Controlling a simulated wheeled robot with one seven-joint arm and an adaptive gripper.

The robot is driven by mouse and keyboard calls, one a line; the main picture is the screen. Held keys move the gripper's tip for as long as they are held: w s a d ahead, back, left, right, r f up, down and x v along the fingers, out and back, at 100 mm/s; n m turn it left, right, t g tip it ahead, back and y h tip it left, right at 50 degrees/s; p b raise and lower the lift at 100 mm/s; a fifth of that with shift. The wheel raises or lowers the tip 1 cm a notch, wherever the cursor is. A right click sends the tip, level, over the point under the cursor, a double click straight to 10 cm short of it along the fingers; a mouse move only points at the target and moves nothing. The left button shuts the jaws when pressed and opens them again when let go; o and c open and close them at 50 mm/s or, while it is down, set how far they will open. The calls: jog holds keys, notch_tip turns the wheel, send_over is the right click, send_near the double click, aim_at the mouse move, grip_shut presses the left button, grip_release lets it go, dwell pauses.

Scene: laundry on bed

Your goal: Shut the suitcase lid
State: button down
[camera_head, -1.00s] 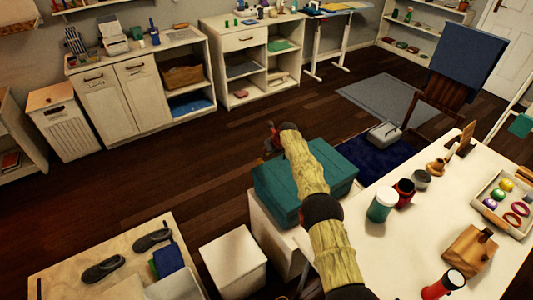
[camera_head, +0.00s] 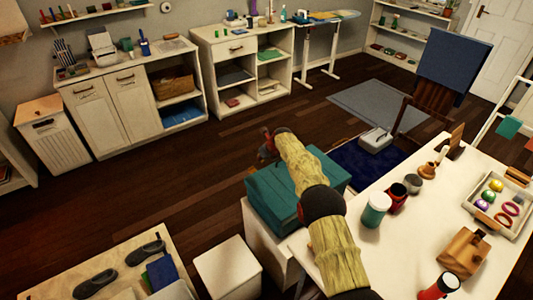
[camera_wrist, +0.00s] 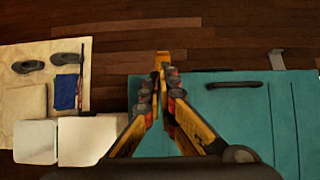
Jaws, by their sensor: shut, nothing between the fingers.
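The teal suitcase (camera_head: 275,215) stands on a white cabinet left of the long white table. Its top looks flat and level, with no open gap visible, though my arm covers the middle of it. In the wrist view the teal lid (camera_wrist: 245,118) fills the lower right, with a dark handle (camera_wrist: 233,85) near its far edge. My gripper (camera_head: 266,150) is past the suitcase's far edge in the head view. In the wrist view my gripper (camera_wrist: 162,62) has its fingertips together and empty, over the floor just beyond the teal edge. Contact with the suitcase cannot be told.
The white table (camera_head: 385,260) on the right carries a jar (camera_head: 376,210), mugs and a tray (camera_head: 500,225) of coloured items. A low wooden table (camera_head: 112,263) with dark shoes is at lower left, beside a white box (camera_head: 228,268). The floor (camera_head: 175,180) beyond the suitcase is clear.

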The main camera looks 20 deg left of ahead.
jog(key=v, duration=0.8)
jog(key=shift+r, duration=0.2)
jog(key=shift+s+d, duration=0.1)
jog(key=shift+d, duration=0.05)
jog(key=s+d+f+n+g+h, duration=0.25)
jog(key=s+d+f+n, duration=0.35)
jog(key=s+d+n, duration=0.5)
jog(key=s+d+r+n+t+h, duration=0.1)
jog(key=s+d+r+n, duration=0.3)
jog(key=s+d+r, duration=0.7)
jog(key=s+d+r+n+t+h, duration=0.1)
jog(key=s+d+r+n, duration=0.4)
jog(key=s+d+r, duration=0.5)
jog(key=s+d+r+n+t+h, duration=0.1)
jog(key=s+d+r+n, duration=0.3)
jog(key=s+d+r, duration=0.7)
jog(key=shift+s+d+r+n+t, duration=0.4)
jog(key=shift+s+d+t, duration=0.25)
jog(key=shift+s+d, duration=3.75)
